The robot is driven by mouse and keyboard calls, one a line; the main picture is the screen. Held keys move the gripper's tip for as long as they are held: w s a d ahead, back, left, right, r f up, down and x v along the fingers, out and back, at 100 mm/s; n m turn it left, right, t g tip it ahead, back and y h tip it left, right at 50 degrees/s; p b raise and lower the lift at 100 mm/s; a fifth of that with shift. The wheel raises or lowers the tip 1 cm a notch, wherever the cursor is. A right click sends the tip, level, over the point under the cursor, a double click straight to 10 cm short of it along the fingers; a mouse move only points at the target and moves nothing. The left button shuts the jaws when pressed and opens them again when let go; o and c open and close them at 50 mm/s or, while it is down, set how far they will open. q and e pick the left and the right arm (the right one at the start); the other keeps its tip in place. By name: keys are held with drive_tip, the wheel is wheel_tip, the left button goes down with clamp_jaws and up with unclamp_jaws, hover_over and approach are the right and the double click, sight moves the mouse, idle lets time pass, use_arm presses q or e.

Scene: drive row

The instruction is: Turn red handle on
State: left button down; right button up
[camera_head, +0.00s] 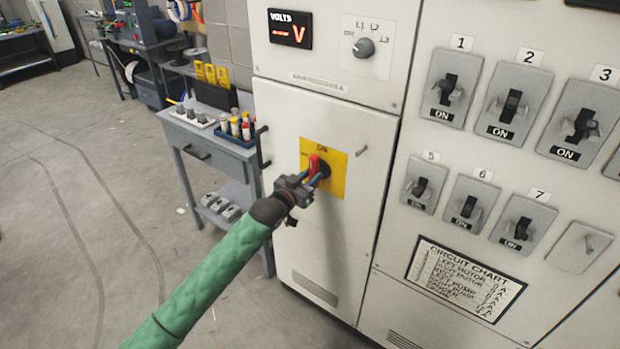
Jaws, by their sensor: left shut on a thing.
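The red handle (315,163) sits on a yellow plate (338,190) on the white cabinet door, with its red grip pointing upward. Small lettering shows at the top of the plate, with "ON" seemingly at the top middle. My left gripper (314,179), on a green-sleeved arm from below, is shut on the red handle at its lower part. The gripper's fingers hide part of the handle and its dark round base. My right gripper is not in view.
The cabinet's right panel has several numbered breaker switches (510,106) and a circuit chart (465,280). A rotary knob (364,47) and a volts display (290,30) are above. A grey workbench (210,140) with bottles stands left. Open floor lies at far left.

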use_arm(q)
drive_tip(key=shift+f, duration=0.1)
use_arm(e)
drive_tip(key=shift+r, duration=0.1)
use_arm(q)
drive_tip(key=c, duration=1.2)
unclamp_jaws()
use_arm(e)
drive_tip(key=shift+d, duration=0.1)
use_arm(q)
drive_tip(key=shift+s+a, duration=0.15)
drive_tip(key=shift+s, duration=0.05)
drive_tip(key=b+v, duration=0.2)
drive_tip(key=v, duration=0.5)
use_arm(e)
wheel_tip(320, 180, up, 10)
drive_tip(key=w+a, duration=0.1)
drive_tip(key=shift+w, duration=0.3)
use_arm(q)
drive_tip(key=shift+s+a, duration=0.1)
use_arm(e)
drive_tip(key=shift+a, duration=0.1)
